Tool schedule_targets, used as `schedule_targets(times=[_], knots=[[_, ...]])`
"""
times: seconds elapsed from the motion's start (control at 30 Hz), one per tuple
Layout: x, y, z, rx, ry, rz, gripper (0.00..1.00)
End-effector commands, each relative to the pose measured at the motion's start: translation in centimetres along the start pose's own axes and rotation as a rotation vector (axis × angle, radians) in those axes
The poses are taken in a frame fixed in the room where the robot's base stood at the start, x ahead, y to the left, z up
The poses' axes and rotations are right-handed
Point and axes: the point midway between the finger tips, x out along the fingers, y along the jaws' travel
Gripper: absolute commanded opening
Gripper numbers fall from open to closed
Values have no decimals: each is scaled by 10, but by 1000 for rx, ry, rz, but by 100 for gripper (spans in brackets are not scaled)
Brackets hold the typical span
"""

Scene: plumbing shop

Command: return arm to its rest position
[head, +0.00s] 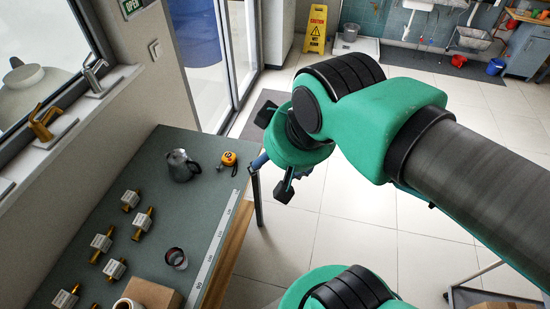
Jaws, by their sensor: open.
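My gripper (275,151) is at the end of my green arm, beyond the right edge of the workbench (207,147). Its two dark fingers are spread apart, one higher and one lower in the picture. I see nothing held between them. The arm comes in from the right side of the head view and is bent at its green joint. The wrist hides part of the floor behind it.
A yellow caution sign (316,29) stands on the tiled floor.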

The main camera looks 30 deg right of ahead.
Motion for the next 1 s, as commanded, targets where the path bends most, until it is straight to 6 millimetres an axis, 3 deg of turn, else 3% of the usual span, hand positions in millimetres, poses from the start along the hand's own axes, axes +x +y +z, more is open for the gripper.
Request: schedule_targets(times=[0.37, 0.8, 1.0], knots=[[10, 0, 5, -1, 0, -1, 63], [68, 0, 36, -1, 0, -1, 63], [84, 0, 45, -1, 0, -1, 63]])
